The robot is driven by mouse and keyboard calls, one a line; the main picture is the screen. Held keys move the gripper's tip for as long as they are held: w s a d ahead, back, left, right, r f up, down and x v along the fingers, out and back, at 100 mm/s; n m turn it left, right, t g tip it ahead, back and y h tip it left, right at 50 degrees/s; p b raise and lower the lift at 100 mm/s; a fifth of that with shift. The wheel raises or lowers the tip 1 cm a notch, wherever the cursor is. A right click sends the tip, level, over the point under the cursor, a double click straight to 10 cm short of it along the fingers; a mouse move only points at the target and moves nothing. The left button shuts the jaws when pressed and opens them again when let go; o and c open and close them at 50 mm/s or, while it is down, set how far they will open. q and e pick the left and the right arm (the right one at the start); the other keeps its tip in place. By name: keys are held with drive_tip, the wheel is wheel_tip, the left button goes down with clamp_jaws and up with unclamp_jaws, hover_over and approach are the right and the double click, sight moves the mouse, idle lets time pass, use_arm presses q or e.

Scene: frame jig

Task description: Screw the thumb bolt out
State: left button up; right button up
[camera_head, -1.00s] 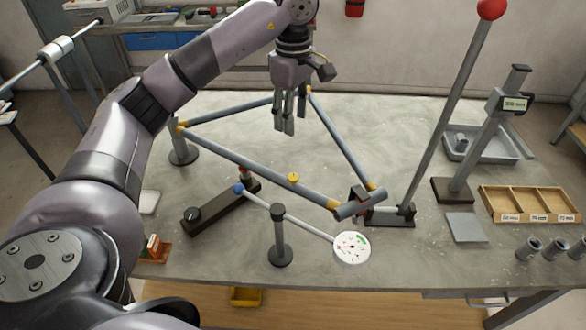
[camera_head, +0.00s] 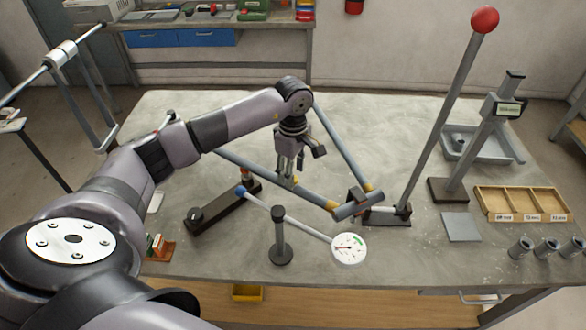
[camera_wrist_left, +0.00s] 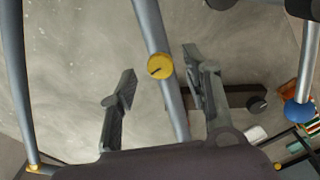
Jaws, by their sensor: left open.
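The thumb bolt is a round yellow knob (camera_wrist_left: 160,66) with a dark slot, seated on the blue-grey tube of the frame (camera_wrist_left: 146,22) in the left wrist view. In the head view my left gripper hides it. My left gripper (camera_head: 287,181) points down above that tube. Its two fingers stand apart on either side of the tube in the left wrist view (camera_wrist_left: 158,88), with the knob a little ahead of them and not held. The triangular frame (camera_head: 345,145) shows in the head view, partly behind my arm. My right gripper is not in view.
A white dial gauge (camera_head: 349,249) on a rod with a blue ball (camera_head: 241,190) and a post (camera_head: 280,240) stand close in front. A tall lever with a red ball (camera_head: 485,20) rises at the right. A wooden tray (camera_head: 522,217) lies at the far right.

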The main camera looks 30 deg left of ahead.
use_arm(q)
drive_tip(key=shift+f, duration=0.6)
drive_tip(key=shift+c, duration=0.6)
clamp_jaws()
